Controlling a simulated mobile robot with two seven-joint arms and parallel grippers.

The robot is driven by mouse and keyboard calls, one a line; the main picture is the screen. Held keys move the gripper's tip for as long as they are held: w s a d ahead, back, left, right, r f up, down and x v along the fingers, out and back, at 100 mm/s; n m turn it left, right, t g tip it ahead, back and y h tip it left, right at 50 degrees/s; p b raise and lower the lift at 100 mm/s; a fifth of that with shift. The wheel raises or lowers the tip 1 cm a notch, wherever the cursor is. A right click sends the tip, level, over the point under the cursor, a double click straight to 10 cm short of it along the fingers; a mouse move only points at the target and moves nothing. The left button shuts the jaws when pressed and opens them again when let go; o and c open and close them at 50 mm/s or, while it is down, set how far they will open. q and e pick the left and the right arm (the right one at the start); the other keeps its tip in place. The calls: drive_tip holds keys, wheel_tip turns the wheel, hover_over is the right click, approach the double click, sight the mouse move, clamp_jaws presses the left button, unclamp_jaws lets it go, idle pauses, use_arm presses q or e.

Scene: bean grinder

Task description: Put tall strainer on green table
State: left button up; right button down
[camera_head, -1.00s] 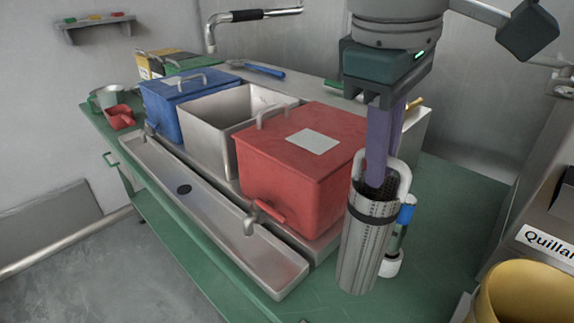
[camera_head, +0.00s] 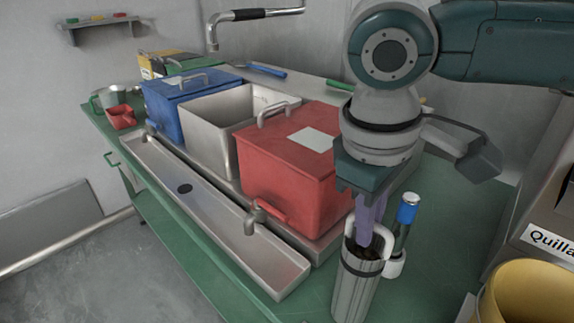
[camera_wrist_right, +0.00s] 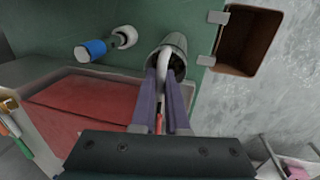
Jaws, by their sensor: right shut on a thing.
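The tall strainer (camera_head: 356,287) is a grey metal cylinder with a pale loop handle (camera_head: 385,238), low and right of centre in the head view. Its bottom lies near the lower picture edge; I cannot tell whether it touches the table. My right gripper (camera_head: 366,232) points down with purple fingers shut on this handle. The wrist view shows the handle (camera_wrist_right: 163,62) between the fingers and the strainer's rim (camera_wrist_right: 178,44) beyond. The green table (camera_head: 440,235) spreads around and behind the strainer. My left gripper is not in view.
A blue-topped item (camera_head: 408,208) with a white base stands close right of the strainer. The red lidded box (camera_head: 290,175) and a long steel trough (camera_head: 215,215) lie to its left. A yellow bucket (camera_head: 530,292) is at lower right. Green tabletop between is clear.

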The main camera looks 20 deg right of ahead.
drive_tip(key=c, duration=0.9)
unclamp_jaws()
wheel_tip(320, 180, up, 12)
drive_tip(key=a+p, duration=0.1)
drive_tip(key=a, duration=0.1)
drive_tip(key=s+a+f+n+t+y, duration=0.1)
drive_tip(key=s+a+f+t+y, duration=0.1)
drive_tip(key=s+a+f+y, duration=0.55)
drive_tip(key=s+d+f+m+h, duration=0.1)
drive_tip(key=s+d, duration=0.1)
drive_tip(key=s, duration=0.1)
drive_tip(key=s+d+f+m+h, duration=0.1)
drive_tip(key=s+d+f+h, duration=0.1)
drive_tip(key=s, duration=0.1)
drive_tip(key=s+d+f+m+h, duration=0.1)
drive_tip(key=s+d+f+h, duration=0.1)
drive_tip(key=shift+s+d+f+m+t, duration=0.1)
drive_tip(key=shift+s+d+m+t, duration=0.2)
drive_tip(key=shift+s+t, duration=0.1)
